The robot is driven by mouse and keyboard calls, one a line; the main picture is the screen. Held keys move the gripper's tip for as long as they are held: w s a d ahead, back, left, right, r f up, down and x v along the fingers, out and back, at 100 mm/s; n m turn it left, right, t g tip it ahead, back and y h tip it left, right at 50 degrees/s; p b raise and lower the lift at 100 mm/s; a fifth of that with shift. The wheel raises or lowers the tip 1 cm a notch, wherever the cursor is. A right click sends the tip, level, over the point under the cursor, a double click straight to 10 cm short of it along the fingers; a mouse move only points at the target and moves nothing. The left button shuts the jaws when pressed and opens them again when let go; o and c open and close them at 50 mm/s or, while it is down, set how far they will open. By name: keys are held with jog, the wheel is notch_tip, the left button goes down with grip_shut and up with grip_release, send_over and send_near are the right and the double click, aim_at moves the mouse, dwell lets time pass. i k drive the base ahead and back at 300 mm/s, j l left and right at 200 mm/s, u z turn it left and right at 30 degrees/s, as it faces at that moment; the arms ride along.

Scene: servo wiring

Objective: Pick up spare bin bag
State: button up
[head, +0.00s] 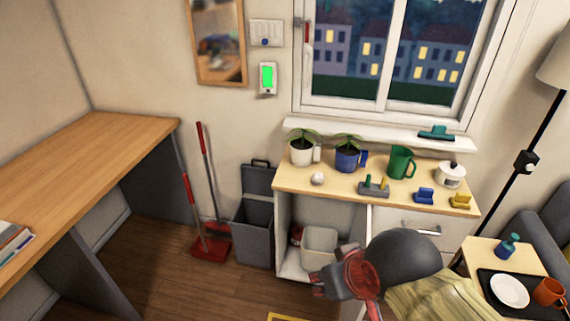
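No thing in the head view is clearly a spare bin bag. A grey bin (254,236) with its lid raised stands on the floor left of the cabinet, and I cannot see into it. In the cabinet's open lower compartment stands a pale grey container (319,244). A small red and dark item (297,235) sits to its left, too small to identify. My gripper (318,281) is in front of the compartment, below the container in the picture. I see no object in it, and its fingers are too unclear to tell whether they are open.
The cabinet top (330,191) holds plants, a green jug (400,162) and several small items. A white drawer front (408,226) is right of the compartment. A red broom and dustpan (210,248) stand left of the bin. Wooden floor (180,285) is clear at left.

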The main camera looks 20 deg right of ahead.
aim_at(318, 245)
jog(key=k+l, duration=0.1)
jog(key=l, duration=0.25)
jog(key=k+l, duration=0.1)
jog(key=l, duration=0.25)
jog(key=k+l, duration=0.1)
jog(key=l, duration=0.25)
jog(key=k+l, duration=0.1)
jog(key=l, duration=0.25)
